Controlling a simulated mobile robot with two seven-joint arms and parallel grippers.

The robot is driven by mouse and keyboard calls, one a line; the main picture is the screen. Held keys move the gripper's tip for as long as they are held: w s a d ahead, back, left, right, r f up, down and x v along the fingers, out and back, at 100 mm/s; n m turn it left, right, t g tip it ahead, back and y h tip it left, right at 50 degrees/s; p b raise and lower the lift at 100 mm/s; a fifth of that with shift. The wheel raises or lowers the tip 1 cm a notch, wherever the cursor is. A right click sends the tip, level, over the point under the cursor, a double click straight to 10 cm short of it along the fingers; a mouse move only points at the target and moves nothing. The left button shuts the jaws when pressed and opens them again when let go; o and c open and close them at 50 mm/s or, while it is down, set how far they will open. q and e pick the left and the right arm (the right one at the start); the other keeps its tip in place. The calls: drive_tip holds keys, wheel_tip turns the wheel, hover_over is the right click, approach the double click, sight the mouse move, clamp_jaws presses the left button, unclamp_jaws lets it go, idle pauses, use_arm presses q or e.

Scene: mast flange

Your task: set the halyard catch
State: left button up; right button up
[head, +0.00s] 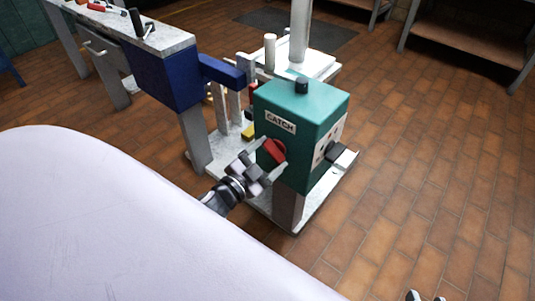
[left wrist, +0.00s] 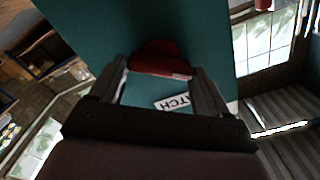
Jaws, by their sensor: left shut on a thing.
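A green box labelled CATCH (head: 300,110) stands on a pale grey stand in the middle of the head view. A red catch knob (head: 272,150) sits on its left-facing side, below the label. My left gripper (head: 270,160) has its fingers on either side of the red knob and is shut on it. In the left wrist view the red knob (left wrist: 160,58) lies between the fingertips against the green face, with part of the label (left wrist: 174,103) below it. Two small dark and white tips at the bottom edge may be my right gripper (head: 425,297); they are mostly cut off.
A black and grey block (head: 342,156) juts from the box's right side. A pale post (head: 299,30) rises behind the box. A blue bracket (head: 165,80) and a workbench (head: 150,38) stand to the left. Brown tiled floor (head: 430,150) is clear on the right.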

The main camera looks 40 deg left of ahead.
use_arm(q)
drive_tip(key=m, duration=0.2)
drive_tip(key=shift+m, duration=0.4)
drive_tip(key=m, duration=0.3)
drive_tip(key=shift+d+f+m, duration=0.1)
drive_tip(key=shift+f+m, duration=0.05)
drive_tip(key=shift+m, duration=0.15)
drive_tip(key=m, duration=0.3)
drive_tip(key=shift+b, duration=0.3)
drive_tip(key=shift+f+m, duration=0.1)
drive_tip(key=shift+m, duration=0.5)
use_arm(e)
drive_tip(key=shift+a+f, duration=0.25)
drive_tip(key=shift+a, duration=0.15)
use_arm(q)
drive_tip(key=shift+m, duration=0.3)
use_arm(e)
drive_tip(key=shift+r, duration=0.15)
use_arm(q)
drive_tip(key=o, duration=1)
use_arm(e)
drive_tip(key=shift+w, duration=0.1)
use_arm(q)
drive_tip(key=shift+s, duration=0.15)
drive_tip(key=shift+s+a+p, duration=0.15)
drive_tip(key=shift+s, duration=1.6)
drive_tip(key=shift+s+a+p, duration=0.15)
drive_tip(key=shift+s, duration=1.55)
use_arm(e)
drive_tip(key=shift+d, duration=0.45)
